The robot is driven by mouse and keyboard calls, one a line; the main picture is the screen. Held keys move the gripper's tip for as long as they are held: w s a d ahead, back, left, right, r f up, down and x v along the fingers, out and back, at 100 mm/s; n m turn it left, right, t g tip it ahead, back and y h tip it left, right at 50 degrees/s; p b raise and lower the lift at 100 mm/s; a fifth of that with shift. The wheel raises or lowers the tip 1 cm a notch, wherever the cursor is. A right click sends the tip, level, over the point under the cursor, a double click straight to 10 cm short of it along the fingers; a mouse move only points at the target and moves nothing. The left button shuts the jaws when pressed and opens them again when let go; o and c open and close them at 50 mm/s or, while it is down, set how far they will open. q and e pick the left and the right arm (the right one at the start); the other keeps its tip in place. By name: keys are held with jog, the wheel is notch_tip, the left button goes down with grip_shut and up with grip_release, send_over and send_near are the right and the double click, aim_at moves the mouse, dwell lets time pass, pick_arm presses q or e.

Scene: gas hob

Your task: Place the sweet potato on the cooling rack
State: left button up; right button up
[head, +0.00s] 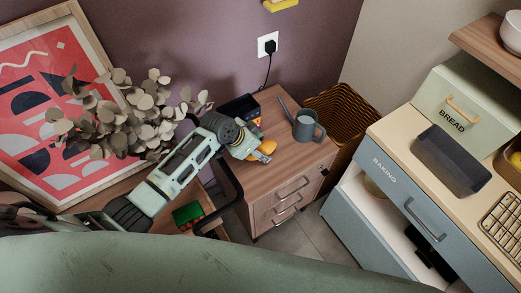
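An orange, rounded object that looks like the sweet potato (268,147) is at the tip of my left gripper (262,156), over the top of the wooden drawer cabinet. The fingers are small and partly overlap it, so I cannot tell whether they are closed on it or only beside it. The cooling rack (502,222), a gold wire grid, lies on the counter at the right edge and is cut off by the frame. It looks empty in the part that shows. My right gripper is not in view.
A grey watering can (305,127) and a black box (239,108) stand on the cabinet (285,166). A dark loaf tin (450,160) and a green bread bin (461,98) are on the counter. A wicker basket (345,115) fills the gap between. Leafy branches (125,110) rise behind my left arm.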

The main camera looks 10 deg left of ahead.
pick_arm(q)
jog(key=c, duration=1.1)
jog(key=shift+o, duration=0.2)
jog(key=shift+r, duration=0.1)
